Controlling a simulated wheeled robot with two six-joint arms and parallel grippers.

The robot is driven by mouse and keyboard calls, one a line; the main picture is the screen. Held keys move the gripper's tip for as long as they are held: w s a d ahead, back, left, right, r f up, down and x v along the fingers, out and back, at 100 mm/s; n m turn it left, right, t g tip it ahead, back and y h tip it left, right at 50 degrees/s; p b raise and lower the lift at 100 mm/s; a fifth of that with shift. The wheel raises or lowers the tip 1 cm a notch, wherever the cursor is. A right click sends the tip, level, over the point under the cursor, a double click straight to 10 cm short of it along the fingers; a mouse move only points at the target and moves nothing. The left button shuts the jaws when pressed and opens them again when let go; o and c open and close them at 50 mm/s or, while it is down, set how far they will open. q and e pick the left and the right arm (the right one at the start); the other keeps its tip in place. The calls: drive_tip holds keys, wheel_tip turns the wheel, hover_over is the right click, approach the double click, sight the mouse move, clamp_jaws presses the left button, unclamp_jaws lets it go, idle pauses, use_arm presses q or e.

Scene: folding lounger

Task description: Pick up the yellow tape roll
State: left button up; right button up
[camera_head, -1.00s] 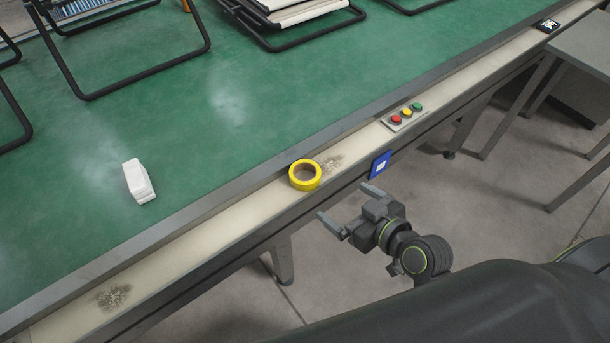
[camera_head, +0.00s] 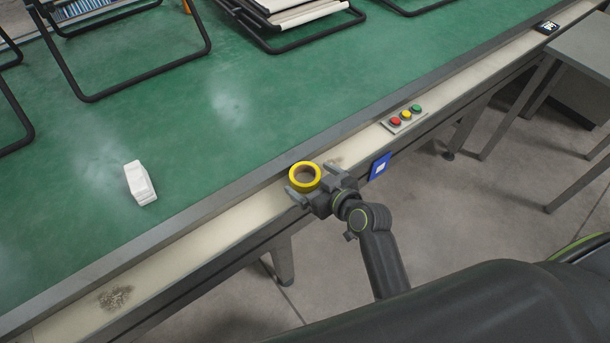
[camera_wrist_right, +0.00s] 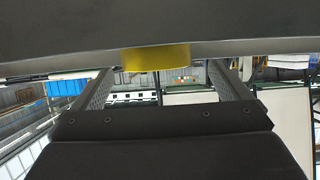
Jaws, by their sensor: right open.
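The yellow tape roll (camera_head: 293,179) lies flat on the pale ledge (camera_head: 228,218) along the near edge of the green table. My right gripper (camera_head: 312,180) is open, with its fingers at either side of the roll in the head view. In the right wrist view the roll (camera_wrist_right: 156,58) shows beyond and between the two fingertips (camera_wrist_right: 160,80). I cannot tell whether the fingers touch it. My left gripper is not in view.
A panel with red, yellow and green buttons (camera_head: 404,119) sits on the ledge to the right. A blue tag (camera_head: 379,165) hangs on the table's side. A white object (camera_head: 139,182) and black folding frames (camera_head: 130,85) stand on the green surface (camera_head: 200,140).

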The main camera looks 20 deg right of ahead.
sight(299, 171)
drive_tip(key=shift+d+f+x, duration=0.1)
drive_tip(key=shift+x, duration=0.95)
drive_tip(key=shift+d+f+x, duration=0.1)
drive_tip(key=shift+x, duration=1)
drive_tip(key=shift+s, duration=0.1)
drive_tip(key=shift+c, duration=0.5)
drive_tip(key=c, duration=1)
